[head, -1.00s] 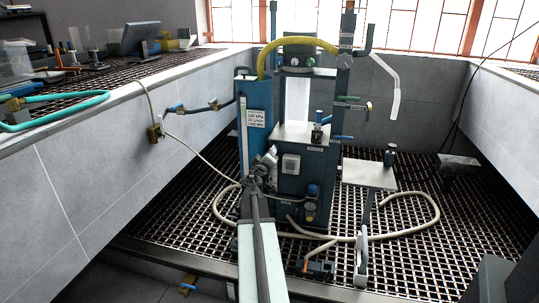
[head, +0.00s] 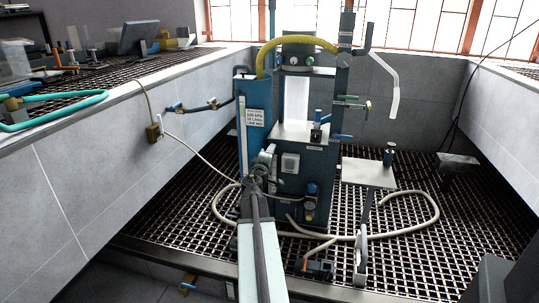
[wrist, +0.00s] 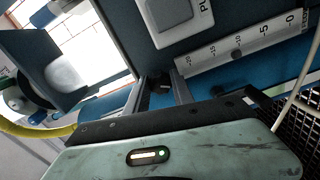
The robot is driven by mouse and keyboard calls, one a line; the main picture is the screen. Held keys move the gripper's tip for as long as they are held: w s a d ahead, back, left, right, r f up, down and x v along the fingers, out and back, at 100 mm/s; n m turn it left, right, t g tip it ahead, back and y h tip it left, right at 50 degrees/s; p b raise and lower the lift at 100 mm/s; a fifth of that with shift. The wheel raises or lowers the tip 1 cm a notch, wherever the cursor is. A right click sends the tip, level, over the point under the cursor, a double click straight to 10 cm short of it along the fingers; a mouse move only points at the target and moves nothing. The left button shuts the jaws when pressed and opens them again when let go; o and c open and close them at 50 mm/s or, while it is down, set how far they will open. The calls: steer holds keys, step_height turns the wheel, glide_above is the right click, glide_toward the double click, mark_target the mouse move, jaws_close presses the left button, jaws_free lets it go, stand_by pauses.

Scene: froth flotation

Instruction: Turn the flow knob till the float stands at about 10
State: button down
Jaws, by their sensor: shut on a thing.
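The flow meter is a clear upright tube with a white scale (wrist: 255,38), marked 0 to 20, on the blue panel; it also shows as a pale strip in the head view (head: 243,125). The float (wrist: 236,54) is a small dark ball in the tube, beside the 10 mark. My gripper (wrist: 162,90) is shut on the flow knob (wrist: 160,84), a dark knob mostly hidden between the fingers. In the head view my gripper (head: 262,168) is at the lower part of the blue panel, and the knob is hidden there.
The blue machine (head: 300,180) stands on a dark grating (head: 400,225) with a pale hose (head: 435,210) looped around it. A yellow hose (head: 300,41) arches over the top. A grey plate (head: 368,174) juts out on the right. A tiled wall (head: 110,165) runs along the left.

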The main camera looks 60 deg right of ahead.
steer(key=shift+r, duration=0.1)
steer(key=c, duration=1.1)
jaws_free()
steer(key=shift+r, duration=0.15)
steer(key=shift+a, duration=0.1)
steer(key=v, duration=0.7)
steer(key=shift+s+a, duration=0.2)
steer(key=shift+a, duration=0.1)
steer(key=shift+r, duration=0.1)
